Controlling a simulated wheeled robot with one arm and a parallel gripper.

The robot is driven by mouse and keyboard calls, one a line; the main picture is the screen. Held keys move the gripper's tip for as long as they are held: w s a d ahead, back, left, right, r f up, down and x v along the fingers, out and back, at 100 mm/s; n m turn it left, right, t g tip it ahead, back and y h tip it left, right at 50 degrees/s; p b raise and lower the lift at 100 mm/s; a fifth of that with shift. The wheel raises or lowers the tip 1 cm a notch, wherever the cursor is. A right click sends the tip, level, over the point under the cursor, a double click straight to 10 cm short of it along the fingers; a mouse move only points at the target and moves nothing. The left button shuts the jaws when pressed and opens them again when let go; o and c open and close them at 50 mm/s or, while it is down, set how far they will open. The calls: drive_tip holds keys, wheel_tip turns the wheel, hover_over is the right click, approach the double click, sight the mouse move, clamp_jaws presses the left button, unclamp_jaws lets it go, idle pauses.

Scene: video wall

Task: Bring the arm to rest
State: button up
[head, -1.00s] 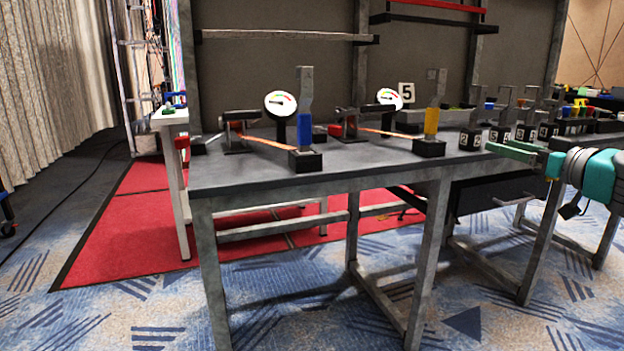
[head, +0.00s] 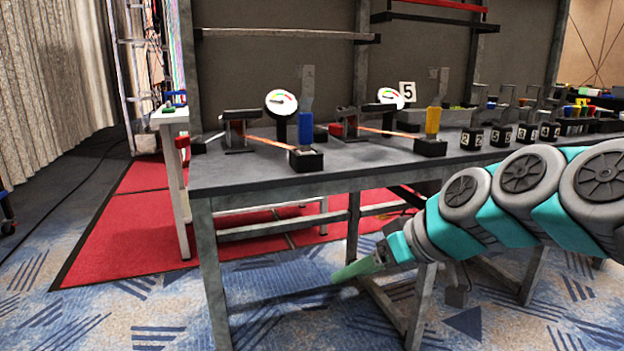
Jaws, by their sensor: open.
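My gripper (head: 352,270) is at the lower middle of the head view, in front of the workbench and below its top. Its green fingers point to the left and down. Seen side on, the fingers overlap; nothing shows between them. My grey and teal arm (head: 480,205) reaches in from the right edge and hides part of the bench's front legs and right front edge. The gripper looks clear of the bench, in front of a leg.
The grey workbench (head: 250,177) holds a blue-marked tool in a black block (head: 306,160), a yellow-marked one (head: 431,147), two gauges and several numbered black blocks (head: 501,135). A white side table (head: 168,118) stands left. Patterned carpet in front is free.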

drive_tip(key=s+d+f+m+g+h, duration=0.3)
drive_tip(key=s+d+f+g+h, duration=0.1)
drive_tip(key=s+f, duration=0.75)
drive_tip(key=s+d+f+m+g+h, duration=0.3)
drive_tip(key=s+f, duration=0.5)
drive_tip(key=s, duration=0.6)
wheel_tip(320, 180, up, 13)
drive_tip(key=p, duration=1.2)
drive_tip(key=shift+w+d+f, duration=0.15)
drive_tip(key=shift+w+d, duration=0.05)
drive_tip(key=shift+w, duration=0.05)
